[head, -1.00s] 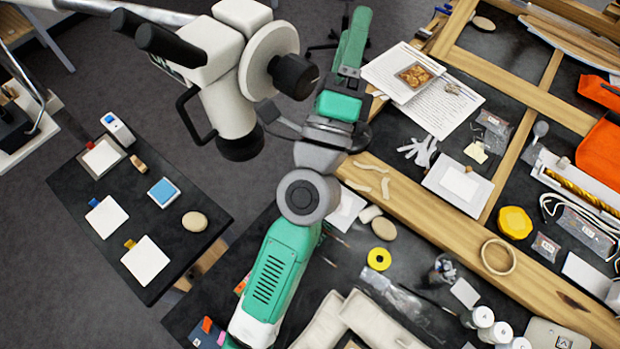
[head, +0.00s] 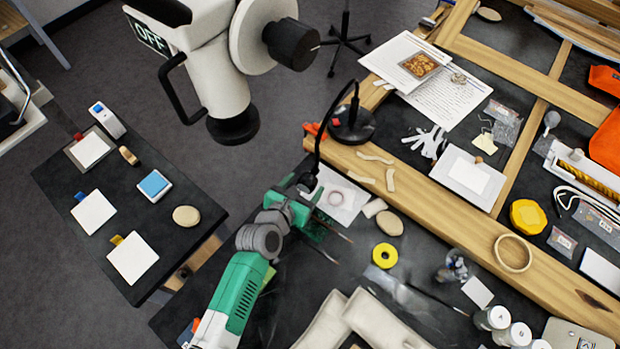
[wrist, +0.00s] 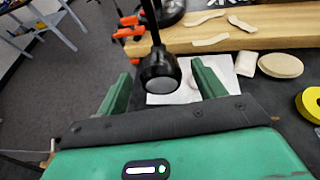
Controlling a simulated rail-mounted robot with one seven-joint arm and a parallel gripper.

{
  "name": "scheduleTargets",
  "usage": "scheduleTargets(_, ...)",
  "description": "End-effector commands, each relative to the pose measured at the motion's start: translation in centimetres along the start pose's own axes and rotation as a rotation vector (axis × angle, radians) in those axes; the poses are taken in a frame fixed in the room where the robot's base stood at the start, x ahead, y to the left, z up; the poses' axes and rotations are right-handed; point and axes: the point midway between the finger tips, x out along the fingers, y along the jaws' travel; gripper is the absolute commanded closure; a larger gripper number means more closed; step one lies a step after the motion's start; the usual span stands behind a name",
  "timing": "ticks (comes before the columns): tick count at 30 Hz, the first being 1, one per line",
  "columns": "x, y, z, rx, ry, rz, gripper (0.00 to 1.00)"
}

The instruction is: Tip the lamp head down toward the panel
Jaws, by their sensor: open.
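The black lamp has a round base (head: 352,124) on the wooden beam and a thin curved neck. Its small black lamp head (head: 307,181) hangs at the end of the neck; in the wrist view the lamp head (wrist: 160,72) shows a pale round face turned toward the camera. My gripper (head: 308,207) is open beside the lamp head. In the wrist view the lamp head appears between the two green fingers of my gripper (wrist: 162,80), with gaps on both sides. A white sheet (head: 343,196) lies behind and below it. I cannot tell which surface is the panel.
A big white stand-mounted instrument (head: 220,70) hangs at the upper left. Orange clamps (head: 316,130) sit by the lamp base. Thin brushes, a stone (head: 389,222) and yellow tape (head: 384,255) lie right of my gripper. The dark side table (head: 150,212) is at left.

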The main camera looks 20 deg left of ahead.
Motion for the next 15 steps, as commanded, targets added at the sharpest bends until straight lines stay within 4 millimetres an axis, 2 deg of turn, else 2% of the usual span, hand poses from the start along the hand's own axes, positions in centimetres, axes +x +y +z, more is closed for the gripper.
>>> scheduleTargets(1,1.1,-0.1,-0.3,0.005,0.001,-0.003,0.31)
scheduleTargets(6,3.4,0.0,-0.2,0.003,0.000,-0.001,0.31)
scheduleTargets(15,4.3,0.0,0.2,-0.002,-0.004,0.001,0.31)
